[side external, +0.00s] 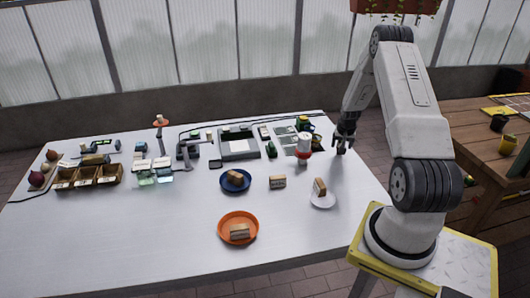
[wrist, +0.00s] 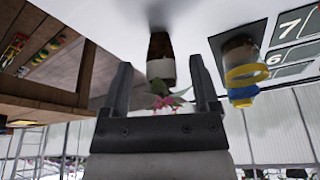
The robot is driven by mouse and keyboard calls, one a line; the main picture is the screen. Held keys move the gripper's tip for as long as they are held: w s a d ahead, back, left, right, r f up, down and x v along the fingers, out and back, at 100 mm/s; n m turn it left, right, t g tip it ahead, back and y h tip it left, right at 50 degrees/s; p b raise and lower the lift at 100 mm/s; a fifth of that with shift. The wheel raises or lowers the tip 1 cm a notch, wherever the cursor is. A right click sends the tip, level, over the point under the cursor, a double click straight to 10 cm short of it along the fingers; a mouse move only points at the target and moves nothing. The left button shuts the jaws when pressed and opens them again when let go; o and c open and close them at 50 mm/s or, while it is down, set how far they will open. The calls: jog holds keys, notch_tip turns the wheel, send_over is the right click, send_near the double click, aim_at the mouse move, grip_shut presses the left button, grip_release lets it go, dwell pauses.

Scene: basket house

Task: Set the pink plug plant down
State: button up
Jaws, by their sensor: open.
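The pink plug plant (wrist: 161,68) is in the wrist view, a dark brown plug with a pale band, with pink flowers and green leaves toward my gripper. It appears to stand on the pale table. My gripper (wrist: 163,80) is open, with one finger on either side of the plant and visible gaps between. In the side view my gripper (side external: 343,145) points down at the right end of the white table (side external: 150,225); the plant cannot be made out clearly there.
A brown jar with yellow and blue rings (wrist: 240,75) stands close beside one finger, by a numbered dark mat (wrist: 290,45).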

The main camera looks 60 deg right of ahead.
jog(key=v, duration=1)
jog(key=shift+r, duration=0.35)
jog(key=shift+a, duration=0.15)
jog(key=w+a+r+n, duration=0.2)
jog(key=w+a, duration=0.1)
jog(key=a, duration=0.4)
jog(key=w+a+r+n+t+y, duration=0.1)
jog(key=w+a+n, duration=0.15)
jog(key=a, duration=0.55)
jog(key=w+a+r+n, duration=0.2)
jog(key=w+a, duration=0.2)
jog(key=a, duration=0.3)
jog(key=s+a+r+n+y, duration=0.1)
jog(key=s+a+n, duration=0.2)
jog(key=a, duration=0.8)
jog(key=s+a+n+y, duration=0.1)
jog(key=s+a+n, duration=0.2)
jog(key=a, duration=0.8)
jog(key=shift+s+a+r+n, duration=0.2)
jog(key=shift+s+r+n, duration=0.15)
jog(key=shift+n, duration=0.2)
